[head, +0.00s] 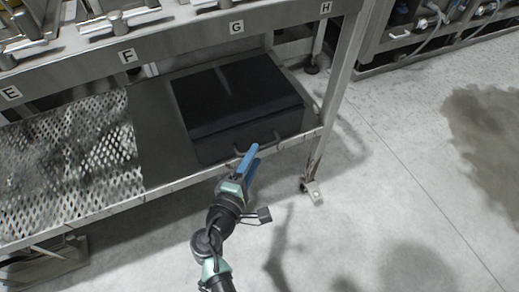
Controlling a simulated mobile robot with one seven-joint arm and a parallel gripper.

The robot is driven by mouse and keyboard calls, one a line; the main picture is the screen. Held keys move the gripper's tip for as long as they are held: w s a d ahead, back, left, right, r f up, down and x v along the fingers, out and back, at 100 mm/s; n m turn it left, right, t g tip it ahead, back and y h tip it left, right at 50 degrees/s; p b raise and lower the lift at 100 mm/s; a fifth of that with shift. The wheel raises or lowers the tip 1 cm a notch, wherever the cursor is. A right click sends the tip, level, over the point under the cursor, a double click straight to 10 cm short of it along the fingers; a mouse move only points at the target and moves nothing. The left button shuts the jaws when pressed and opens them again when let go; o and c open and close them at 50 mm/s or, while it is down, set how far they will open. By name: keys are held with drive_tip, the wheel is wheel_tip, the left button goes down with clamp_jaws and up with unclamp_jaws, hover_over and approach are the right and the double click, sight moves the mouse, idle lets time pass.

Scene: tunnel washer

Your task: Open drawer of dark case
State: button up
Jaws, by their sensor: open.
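The dark case (215,151) sits on the lower shelf of a metal rack, at the upper middle of the head view. Its top is black, and its lower front is dark grey. A bar handle (277,136) shows at the right of the front. Another handle part shows further left, just behind my fingertips. My gripper (250,158), with blue fingers, is open in front of the case's lower front edge. I cannot tell whether the fingers touch the handle. The case's drawer looks closed.
The shelf (160,130) has a perforated metal part (60,185) at left. An upper shelf with letter labels (127,56) runs above the case. A rack leg (335,95) stands right of the case. The floor (400,180) at right is open, with a dark stain.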

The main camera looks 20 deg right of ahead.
drive_tip(key=shift+b+x, duration=0.4)
drive_tip(key=shift+x, duration=1.7)
clamp_jaws()
